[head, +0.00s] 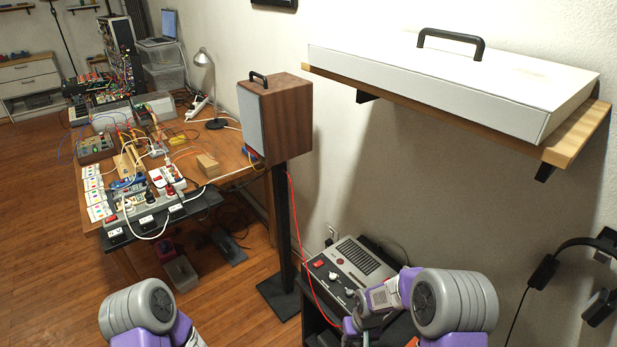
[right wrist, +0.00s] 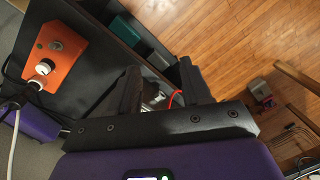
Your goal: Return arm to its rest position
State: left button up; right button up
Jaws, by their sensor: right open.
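My right arm (head: 455,302) comes in at the bottom right of the head view, its grey and purple links bent in front of the low dark stand. My right gripper (right wrist: 160,88) shows in the right wrist view. Its two black fingers stand apart, and I see nothing held between them. A red cable and a small pale thing show beyond the gap. My left arm (head: 140,308) shows only as a grey joint and purple links at the bottom left of the head view. Its gripper is out of view.
A grey device with knobs (head: 348,268) sits close beside my right arm. A speaker (head: 275,120) stands on a black post (head: 281,220). A wall shelf (head: 570,138) bears a white case (head: 450,78). An orange box (right wrist: 58,55) shows near the right gripper. Wooden floor (head: 45,250) is open at left.

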jog(key=s+a+f+m+y, duration=0.1)
jog(key=s+f, duration=0.3)
jog(key=s, duration=0.4)
jog(key=s+a+f+m+y, duration=0.2)
jog(key=s+f, duration=0.2)
jog(key=s, duration=0.5)
jog(key=shift+s+a+f+m+t, duration=0.25)
jog(key=shift+s+f+m+t, duration=0.05)
jog(key=shift+f+m+t, duration=0.1)
